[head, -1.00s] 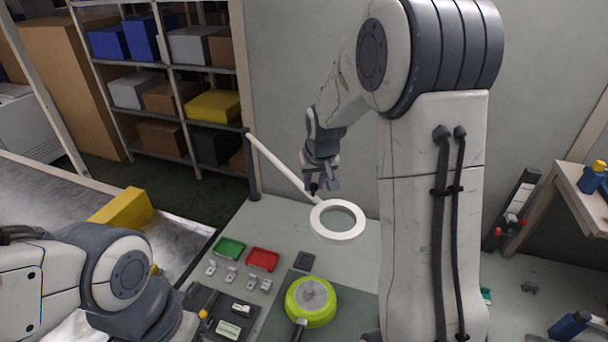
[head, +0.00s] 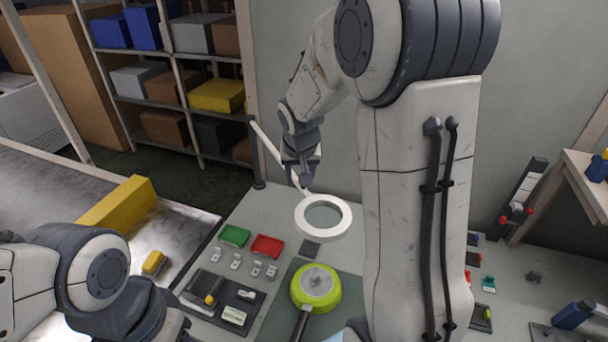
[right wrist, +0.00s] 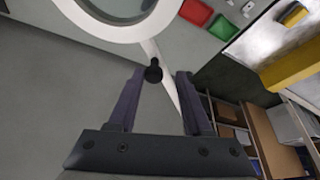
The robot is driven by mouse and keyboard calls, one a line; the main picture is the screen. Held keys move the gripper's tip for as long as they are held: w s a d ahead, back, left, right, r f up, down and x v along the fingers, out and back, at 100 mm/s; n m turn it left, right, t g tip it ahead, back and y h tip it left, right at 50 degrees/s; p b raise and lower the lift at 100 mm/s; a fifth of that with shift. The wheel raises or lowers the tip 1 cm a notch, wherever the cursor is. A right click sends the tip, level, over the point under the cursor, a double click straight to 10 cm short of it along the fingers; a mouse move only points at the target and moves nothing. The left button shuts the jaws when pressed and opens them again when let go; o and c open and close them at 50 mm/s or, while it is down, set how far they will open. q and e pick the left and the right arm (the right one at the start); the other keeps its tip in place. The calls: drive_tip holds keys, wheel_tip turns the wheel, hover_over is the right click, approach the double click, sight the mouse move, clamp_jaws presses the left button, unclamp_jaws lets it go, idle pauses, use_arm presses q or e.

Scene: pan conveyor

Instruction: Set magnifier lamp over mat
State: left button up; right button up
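The magnifier lamp is a white ring (head: 347,222) with a clear lens on a white arm, hinged to a dark post (head: 257,160) at the bench's back left. My right gripper (head: 304,182) is at the arm just behind the ring. In the right wrist view the open fingers (right wrist: 160,75) straddle a dark knob (right wrist: 153,73), which sits closer to one finger; contact is unclear. The dark green mat (head: 346,288) carries a lime-green pan (head: 328,298), which lies in front of the ring in the head view. My left arm shows at lower left; its gripper is not visible.
A red tray (head: 267,246) and a green tray (head: 235,236) lie left of the ring, with several small metal parts before them. A dark tool tray (head: 197,287) is left of the mat. A conveyor with yellow blocks (head: 120,204) runs at left.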

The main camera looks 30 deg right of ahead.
drive_tip(key=shift+o, duration=0.2)
drive_tip(key=shift+a, duration=0.2)
drive_tip(key=shift+s+d, duration=0.1)
drive_tip(key=shift+d, duration=0.2)
drive_tip(key=b+v, duration=0.2)
drive_tip(key=v, duration=0.8)
drive_tip(key=shift+r, duration=0.25)
drive_tip(key=s+a+f+n+y+b, duration=0.1)
drive_tip(key=s+a+f+n+b, duration=0.2)
drive_tip(key=a, duration=0.7)
drive_tip(key=s+a+f+n+g, duration=0.1)
drive_tip(key=s+a+f+n, duration=0.2)
drive_tip(key=s, duration=0.4)
drive_tip(key=s+a+f+n+g+y, duration=0.1)
drive_tip(key=s+a+f+n, duration=0.2)
drive_tip(key=s, duration=0.4)
drive_tip(key=s+a+f+n+g+y+b, duration=0.1)
drive_tip(key=s+a+f+n+g, duration=0.1)
drive_tip(key=s+a+f, duration=0.3)
drive_tip(key=shift+s+a+f+n, duration=0.15)
drive_tip(key=shift+s+f+n, duration=0.1)
drive_tip(key=shift+s+n, duration=0.65)
